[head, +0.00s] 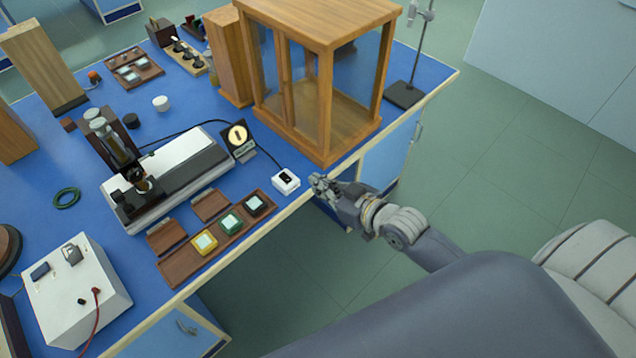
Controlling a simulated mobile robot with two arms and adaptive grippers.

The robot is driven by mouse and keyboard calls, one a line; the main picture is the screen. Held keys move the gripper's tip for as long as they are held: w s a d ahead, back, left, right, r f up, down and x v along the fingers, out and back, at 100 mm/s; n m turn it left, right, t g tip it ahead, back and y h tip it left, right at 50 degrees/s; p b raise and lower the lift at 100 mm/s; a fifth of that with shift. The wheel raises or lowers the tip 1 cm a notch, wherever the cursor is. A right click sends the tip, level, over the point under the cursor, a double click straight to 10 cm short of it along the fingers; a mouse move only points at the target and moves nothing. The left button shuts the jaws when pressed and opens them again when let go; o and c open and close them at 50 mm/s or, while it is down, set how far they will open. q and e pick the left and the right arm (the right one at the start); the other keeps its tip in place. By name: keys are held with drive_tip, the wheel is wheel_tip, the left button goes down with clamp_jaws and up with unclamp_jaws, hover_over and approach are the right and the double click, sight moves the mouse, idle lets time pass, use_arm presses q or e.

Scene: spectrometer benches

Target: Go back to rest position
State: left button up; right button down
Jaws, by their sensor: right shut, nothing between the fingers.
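My right gripper (320,184) is at the bench's front edge, just right of a small white box (285,181). It is shut and holds nothing. My right arm reaches in from the lower right. My left gripper is not in view. The blue-topped bench (130,75) holds a grey and black spectrometer (185,165) with an upright dark part at its left end. In front of it, a wooden tray (222,245) bears a yellow, a green and a black square piece.
A wood and glass cabinet (325,95) stands close behind my right gripper. A stand with a black base (404,95) is at the bench's right corner. A white power box (80,285) with a red lead is at the lower left. The floor (500,170) at right is clear.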

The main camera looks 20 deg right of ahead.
idle(0.3)
drive_tip(key=s+d+f+m+g+h, duration=0.15)
drive_tip(key=s+f, duration=0.25)
drive_tip(key=f, duration=0.6)
drive_tip(key=s+d+f+g+h+b, duration=0.1)
drive_tip(key=s+d+f+g, duration=0.15)
drive_tip(key=f, duration=0.75)
drive_tip(key=s+d+f+m+g+h, duration=0.15)
drive_tip(key=s+f, duration=0.25)
drive_tip(key=f, duration=0.6)
drive_tip(key=s+a+f+g, duration=0.1)
drive_tip(key=s+f+g, duration=0.1)
drive_tip(key=s+f, duration=0.4)
drive_tip(key=s+a+f+n+g+b, duration=0.1)
drive_tip(key=s+f, duration=0.5)
drive_tip(key=s, duration=0.8)
drive_tip(key=s+a+f+g, duration=0.1)
drive_tip(key=s+f+g, duration=0.2)
drive_tip(key=s+f, duration=0.3)
drive_tip(key=s, duration=0.4)
drive_tip(key=shift+s+a+f+h, duration=0.15)
drive_tip(key=shift+s+f+h, duration=0.05)
drive_tip(key=shift+f+h, duration=0.2)
drive_tip(key=shift+g, duration=0.25)
